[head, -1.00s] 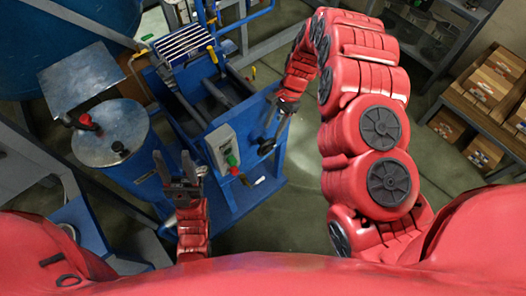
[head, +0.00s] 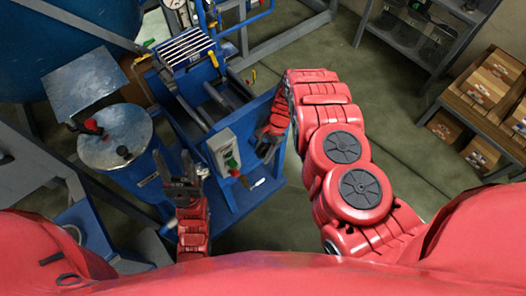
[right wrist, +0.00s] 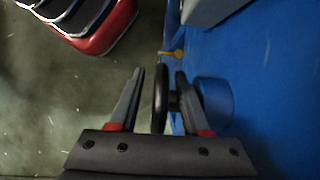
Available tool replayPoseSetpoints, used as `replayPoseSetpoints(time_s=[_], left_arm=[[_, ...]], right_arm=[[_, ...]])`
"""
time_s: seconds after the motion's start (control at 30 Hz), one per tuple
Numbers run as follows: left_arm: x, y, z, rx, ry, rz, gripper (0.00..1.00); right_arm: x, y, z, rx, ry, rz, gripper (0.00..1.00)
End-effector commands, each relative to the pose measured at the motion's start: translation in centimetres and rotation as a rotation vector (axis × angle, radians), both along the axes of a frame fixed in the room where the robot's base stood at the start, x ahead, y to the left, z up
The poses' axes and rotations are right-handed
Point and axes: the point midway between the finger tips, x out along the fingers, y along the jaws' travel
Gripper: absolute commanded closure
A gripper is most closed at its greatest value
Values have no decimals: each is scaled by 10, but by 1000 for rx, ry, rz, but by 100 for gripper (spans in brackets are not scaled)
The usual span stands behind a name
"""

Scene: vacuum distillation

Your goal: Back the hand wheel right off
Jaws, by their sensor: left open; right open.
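The hand wheel (right wrist: 160,98) is a dark disc seen edge-on in the right wrist view. A short dark hub joins it to the blue machine on its right. My right gripper (right wrist: 160,75) is open, with one finger on each side of the wheel; the left finger shows a gap to it. In the head view my right gripper (head: 266,146) is at the right side of the blue machine (head: 232,195), and the wheel is hard to make out there. My left gripper (head: 187,162) is open and empty, in front of the machine's left side.
A grey control box (head: 222,150) with green and red buttons is on the machine's front. A blue drum (head: 116,135) with a metal lid stands at left. Shelves with boxes (head: 482,153) are at far right. Floor right of the machine is clear.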

Motion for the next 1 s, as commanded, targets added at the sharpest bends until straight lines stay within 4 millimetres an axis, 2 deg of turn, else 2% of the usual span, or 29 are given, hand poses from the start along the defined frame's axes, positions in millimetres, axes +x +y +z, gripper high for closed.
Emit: replayPoseSetpoints(time_s=[0.03, 0.2, 0.3, 0.73, 1.0], left_arm=[[0, 0, 0, 0, 0, 0, 48], [0, 0, 0, 0, 0, 0, 48], [0, 0, 0, 0, 0, 0, 48], [0, 0, 3, 0, 0, 0, 48], [0, 0, 22, 0, 0, 0, 48]], right_arm=[[0, 0, 0, 0, 0, 0, 54], [0, 0, 0, 0, 0, 0, 85], [0, 0, 0, 0, 0, 0, 100], [-1, 0, 2, -17, -11, 2, 100], [0, 0, 4, -125, -90, 4, 100]])
